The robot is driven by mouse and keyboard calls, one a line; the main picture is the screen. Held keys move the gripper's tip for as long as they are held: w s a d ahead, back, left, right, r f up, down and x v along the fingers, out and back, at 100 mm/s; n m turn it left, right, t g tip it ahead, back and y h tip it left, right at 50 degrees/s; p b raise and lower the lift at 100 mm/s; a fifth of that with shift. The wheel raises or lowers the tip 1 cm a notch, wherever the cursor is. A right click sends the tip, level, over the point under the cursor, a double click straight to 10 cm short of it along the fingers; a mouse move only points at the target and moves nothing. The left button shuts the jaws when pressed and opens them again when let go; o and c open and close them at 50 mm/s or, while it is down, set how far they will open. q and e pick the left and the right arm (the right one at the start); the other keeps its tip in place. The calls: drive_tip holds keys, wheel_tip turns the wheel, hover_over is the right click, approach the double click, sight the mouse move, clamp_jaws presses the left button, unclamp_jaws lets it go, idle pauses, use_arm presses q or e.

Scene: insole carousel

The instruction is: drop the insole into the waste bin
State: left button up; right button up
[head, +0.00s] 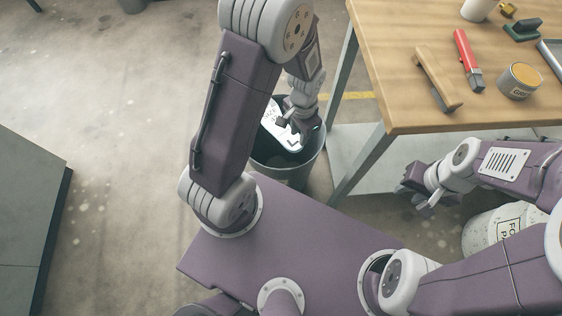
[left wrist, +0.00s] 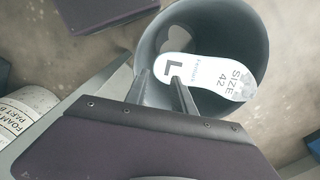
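The waste bin (head: 300,176) is a round dark grey bucket on the floor, left of the workbench. It also shows in the left wrist view (left wrist: 149,45). The white insole (head: 280,124), marked L and SIZE 42, is at the bin's mouth, tilted. In the left wrist view the insole (left wrist: 208,75) lies beyond my fingers, across the bin's opening. My left gripper (head: 298,130) is over the bin with its fingers (left wrist: 160,76) apart. Whether a fingertip touches the insole I cannot tell. My right gripper (head: 418,200) is open and empty, below the workbench's front edge.
The wooden workbench (head: 400,70) at the upper right holds a red-handled tool (head: 466,55), a wooden-handled brush (head: 437,78) and a tin (head: 519,80). A white drum (head: 485,228) stands beneath my right arm. A grey cabinet (head: 25,210) is at the left; floor between is clear.

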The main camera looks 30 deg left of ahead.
use_arm(q)
wheel_tip(320, 180, up, 9)
drive_tip(key=p, duration=0.4)
idle(0.7)
drive_tip(key=s+a+r+n+t, duration=0.1)
drive_tip(key=s+a+r+n, duration=0.2)
drive_tip(key=s+n, duration=0.35)
wheel_tip(320, 180, up, 19)
drive_tip(key=p, duration=1.9)
drive_tip(key=shift+s+d, duration=0.15)
drive_tip(key=shift+s, duration=0.05)
